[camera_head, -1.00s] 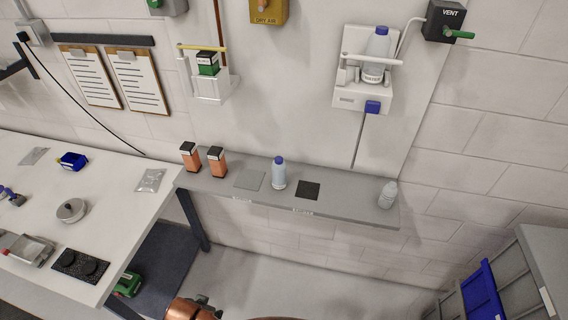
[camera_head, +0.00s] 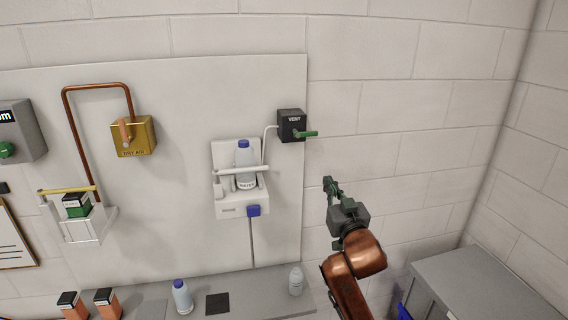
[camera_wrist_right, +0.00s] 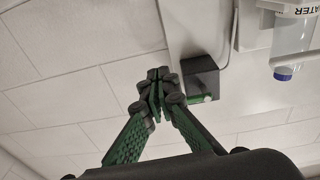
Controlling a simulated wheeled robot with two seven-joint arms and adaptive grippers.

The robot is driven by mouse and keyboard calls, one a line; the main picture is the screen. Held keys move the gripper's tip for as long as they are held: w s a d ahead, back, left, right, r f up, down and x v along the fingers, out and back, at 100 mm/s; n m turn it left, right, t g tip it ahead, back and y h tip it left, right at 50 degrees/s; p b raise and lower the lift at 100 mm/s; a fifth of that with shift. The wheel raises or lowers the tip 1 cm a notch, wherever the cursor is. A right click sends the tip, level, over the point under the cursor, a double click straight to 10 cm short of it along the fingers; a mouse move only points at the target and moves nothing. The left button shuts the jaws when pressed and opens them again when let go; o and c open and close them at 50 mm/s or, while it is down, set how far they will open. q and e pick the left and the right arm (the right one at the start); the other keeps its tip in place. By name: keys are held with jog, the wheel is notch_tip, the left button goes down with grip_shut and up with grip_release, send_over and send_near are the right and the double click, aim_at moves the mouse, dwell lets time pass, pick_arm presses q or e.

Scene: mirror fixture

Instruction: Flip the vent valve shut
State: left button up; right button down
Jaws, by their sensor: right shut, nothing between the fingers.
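The vent valve is a black box (camera_head: 291,125) labelled VENT, on the wall right of the water bottle holder. Its green lever (camera_head: 306,134) points out to the right, roughly level. My left gripper is out of view.
A white wall holder (camera_head: 230,210) with a water bottle (camera_head: 245,165) hangs left of the valve, joined by a thin tube. A yellow dry air valve (camera_head: 133,137) is further left. A grey cabinet (camera_head: 470,285) stands at lower right. The wall right of the valve is bare.

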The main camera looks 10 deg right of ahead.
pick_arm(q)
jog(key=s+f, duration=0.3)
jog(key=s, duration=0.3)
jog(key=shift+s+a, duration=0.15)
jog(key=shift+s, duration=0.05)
pick_arm(e)
notch_tip(320, 180, up, 14)
jog(key=s+a+t, duration=0.1)
jog(key=a+t, duration=0.1)
jog(key=shift+s+a+y, duration=0.2)
jog(key=shift+y, duration=0.2)
notch_tip(320, 180, up, 4)
jog(key=f+p, duration=0.1)
jog(key=p, duration=0.3)
send_over(315, 132)
jog(key=s, duration=0.2)
pick_arm(q)
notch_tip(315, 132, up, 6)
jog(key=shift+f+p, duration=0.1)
jog(key=shift+p, duration=0.85)
pick_arm(e)
jog(key=f, duration=0.3)
jog(key=shift+a+f, duration=0.35)
jog(key=shift+f, duration=0.05)
jog(key=shift+w, duration=0.1)
